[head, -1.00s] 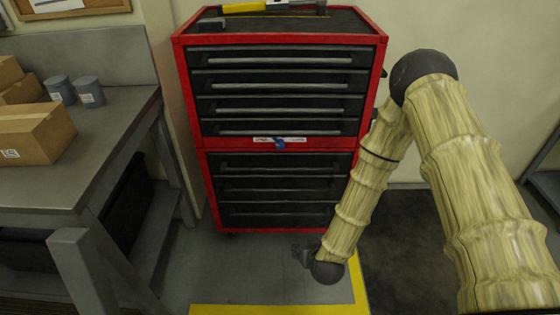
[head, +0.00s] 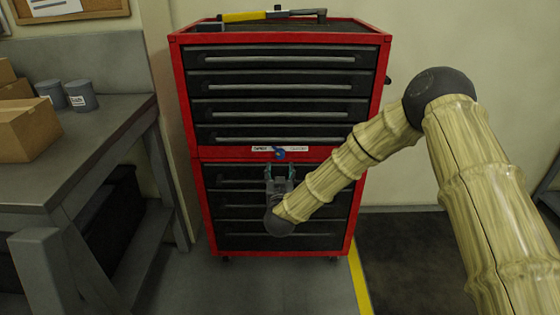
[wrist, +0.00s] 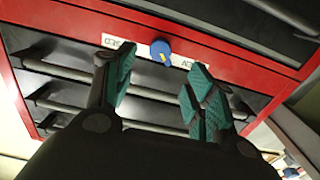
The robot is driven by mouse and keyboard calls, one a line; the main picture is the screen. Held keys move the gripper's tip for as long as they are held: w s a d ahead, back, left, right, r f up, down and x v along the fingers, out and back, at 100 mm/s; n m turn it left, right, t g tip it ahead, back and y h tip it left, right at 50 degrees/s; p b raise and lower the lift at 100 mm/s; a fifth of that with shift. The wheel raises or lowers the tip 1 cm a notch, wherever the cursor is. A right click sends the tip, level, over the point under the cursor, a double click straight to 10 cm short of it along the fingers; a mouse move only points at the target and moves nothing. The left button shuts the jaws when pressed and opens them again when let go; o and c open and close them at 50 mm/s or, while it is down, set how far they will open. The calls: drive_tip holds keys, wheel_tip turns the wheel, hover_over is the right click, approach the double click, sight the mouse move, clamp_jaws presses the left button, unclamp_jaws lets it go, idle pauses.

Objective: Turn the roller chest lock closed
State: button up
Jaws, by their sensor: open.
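The red and black roller chest (head: 375,100) stands upright with its drawers shut. Its lock is a small blue knob (head: 279,153) on the red band between upper and lower drawers. In the wrist view the label is upside down and the blue knob (wrist: 161,49) shows a yellow mark. My gripper (head: 281,170) is just below the knob, in front of the lower drawers. Its teal-padded fingers (wrist: 160,78) are apart and empty, with the knob beyond their tips, seemingly not touched.
A grey workbench (head: 100,110) with cardboard boxes (head: 30,128) and two grey cans (head: 80,96) stands at the left. A yellow-handled tool (head: 250,16) lies on the chest top. The floor before the chest is clear, with a yellow line (head: 360,285).

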sight(280, 156)
drive_tip(key=w, duration=0.9)
drive_tip(key=shift+w, duration=0.1)
drive_tip(key=c, duration=1.1)
